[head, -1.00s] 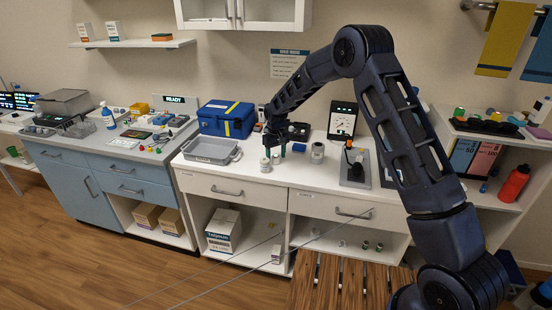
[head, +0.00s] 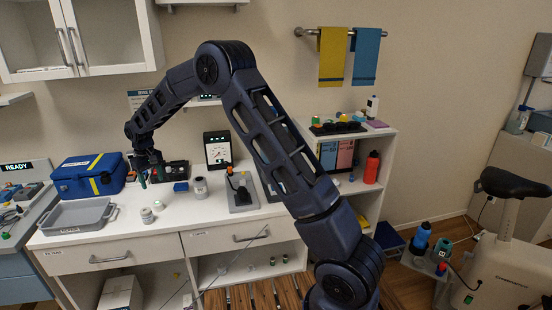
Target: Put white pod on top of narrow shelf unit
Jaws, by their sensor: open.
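Two small whitish round containers stand close together on the white counter: a front one (head: 147,215) and one just behind it (head: 158,205). Either may be the white pod; I cannot tell which. My gripper (head: 143,182) is open and points down over the counter, behind and above these two in the picture. It appears empty, though its fingertips are small and dark. The narrow shelf unit (head: 388,160) stands right of the counter, beyond my arm. Its top holds a dark tray with coloured round items (head: 338,127), a white bottle (head: 372,107) and a purple item (head: 377,124).
A grey tray (head: 75,218) and a blue case (head: 90,177) lie left of the containers. A white jar (head: 200,187), a blue block (head: 181,186) and a stand on a grey plate (head: 240,192) are to the right. An exercise bike (head: 510,240) stands at far right.

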